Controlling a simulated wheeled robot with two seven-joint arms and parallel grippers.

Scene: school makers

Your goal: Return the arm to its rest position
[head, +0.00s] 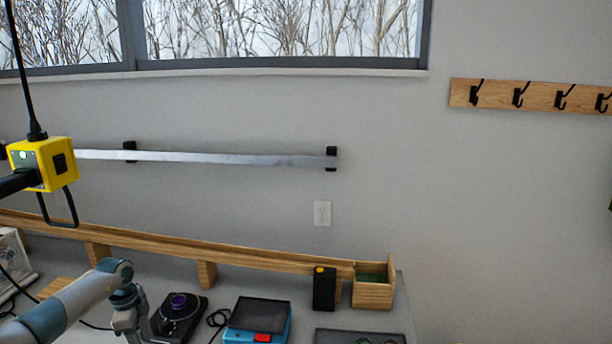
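My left arm (72,302) comes in from the lower left, bent at a joint (115,268) above the bench. Its grey wrist end (128,316) points down at the bottom edge of the head view, just left of a black device with a purple round part (179,302). The fingers there are too small and cut off to tell whether they are open or shut. I see nothing clearly held. My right arm and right gripper are out of view.
A yellow power box (42,164) hangs on a cord at the left. On the bench are a blue device (257,320), a black upright box (324,289), a wooden box (373,293) and a dark tray (358,336). A wooden rail (180,244) runs behind them.

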